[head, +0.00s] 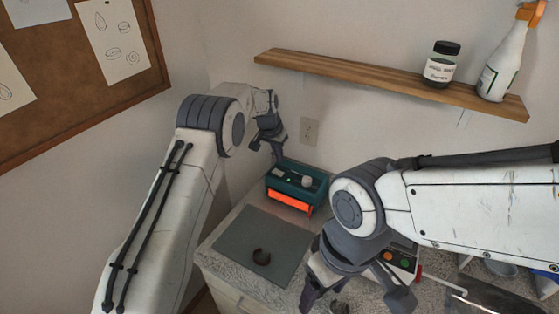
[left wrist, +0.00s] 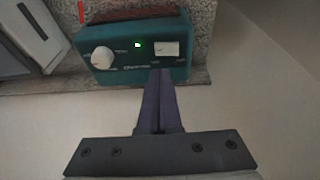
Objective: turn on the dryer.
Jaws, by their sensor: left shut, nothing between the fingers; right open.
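The dryer, a teal box (head: 297,183), stands at the back of the counter with a bright orange strip along its front. In the left wrist view the dryer (left wrist: 122,62) shows a round white knob (left wrist: 102,57), a lit green light (left wrist: 138,45) and a white rectangular element (left wrist: 166,49). My left gripper (head: 277,153) is at the dryer's back left. In the left wrist view its shut, empty fingertips (left wrist: 160,72) are close to the panel edge below the white element; I cannot tell if they touch. My right gripper (head: 355,300) is open over the counter's front.
A box with red and green buttons (head: 398,259) is partly hidden behind my right arm. A wooden shelf (head: 380,78) holds a jar (head: 440,66) and a spray bottle (head: 503,58).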

